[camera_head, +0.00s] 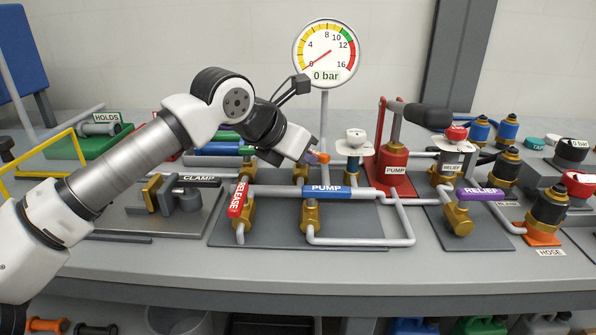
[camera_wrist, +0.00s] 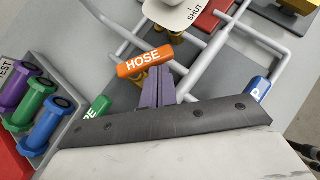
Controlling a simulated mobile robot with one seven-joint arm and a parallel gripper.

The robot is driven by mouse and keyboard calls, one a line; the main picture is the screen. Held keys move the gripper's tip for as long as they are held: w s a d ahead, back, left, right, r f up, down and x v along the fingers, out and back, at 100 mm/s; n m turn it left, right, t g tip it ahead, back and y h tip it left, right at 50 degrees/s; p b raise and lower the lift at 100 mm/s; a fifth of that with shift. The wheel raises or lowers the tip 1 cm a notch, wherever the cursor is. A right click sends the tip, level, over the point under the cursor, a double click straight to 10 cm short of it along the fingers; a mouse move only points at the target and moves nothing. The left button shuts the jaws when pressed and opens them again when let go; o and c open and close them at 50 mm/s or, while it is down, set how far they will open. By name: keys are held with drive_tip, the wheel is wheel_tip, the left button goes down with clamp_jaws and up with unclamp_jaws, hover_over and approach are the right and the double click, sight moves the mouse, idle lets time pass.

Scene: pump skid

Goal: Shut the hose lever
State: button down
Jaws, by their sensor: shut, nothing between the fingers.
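The orange hose lever (camera_wrist: 145,60), marked HOSE, lies across the upper middle of the wrist view, its right end tilted slightly up. Brass valve parts show around it. In the head view only a small orange part of the lever (camera_head: 318,158) shows at my gripper's tip. My gripper (camera_wrist: 160,78) is shut and empty, its purple fingertips right at the lever's lower edge. I cannot tell whether they touch it. In the head view my gripper (camera_head: 311,156) reaches in from the left above the pipework and hides much of the hose valve.
A blue PUMP lever (camera_head: 340,192) and a red RELEASE lever (camera_head: 238,199) sit on pipes in front. The red pump (camera_head: 394,165) stands to the right. The gauge (camera_head: 326,53) reads about 0 bar. A white plate marked SHUT (camera_wrist: 180,12) is near the lever.

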drive_tip(key=shift+w+d+b, duration=0.2)
drive_tip(key=shift+d+b, duration=0.45)
drive_tip(key=shift+d, duration=0.1)
drive_tip(key=shift+a, duration=0.1)
drive_tip(key=shift+w+a, duration=0.4)
drive_tip(key=shift+w, duration=0.2)
